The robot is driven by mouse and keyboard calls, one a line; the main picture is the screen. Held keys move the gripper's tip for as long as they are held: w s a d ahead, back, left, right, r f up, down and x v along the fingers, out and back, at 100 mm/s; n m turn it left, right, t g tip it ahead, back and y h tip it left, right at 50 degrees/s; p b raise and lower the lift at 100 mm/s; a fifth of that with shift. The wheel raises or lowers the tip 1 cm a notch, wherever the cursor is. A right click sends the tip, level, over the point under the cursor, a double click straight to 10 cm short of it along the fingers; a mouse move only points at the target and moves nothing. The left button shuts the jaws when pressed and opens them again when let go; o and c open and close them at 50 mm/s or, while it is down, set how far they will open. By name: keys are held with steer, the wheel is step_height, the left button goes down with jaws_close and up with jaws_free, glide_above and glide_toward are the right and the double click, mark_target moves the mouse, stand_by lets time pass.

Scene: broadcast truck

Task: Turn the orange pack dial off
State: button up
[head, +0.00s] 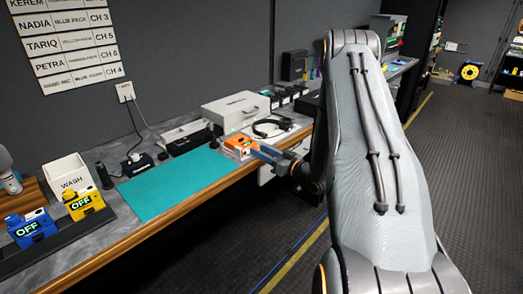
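Whether the fingers are open or shut on anything cannot be told at this size.
A blue pack (31,228) and a yellow pack (84,204), both reading OFF, stand in a dark rack at the left. A white WASH box (70,175) is behind them. A grey case (235,111) and headphones (272,127) lie beyond the orange pack. The teal mat (165,186) is otherwise clear.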

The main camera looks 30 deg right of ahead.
steer(key=shift+w+a, duration=0.1)
steer(key=shift+w, duration=0.25)
jaws_close()
steer(key=shift+n+b, duration=0.85)
steer(key=shift+n, duration=1.45)
jaws_free()
steer(key=shift+s, duration=0.1)
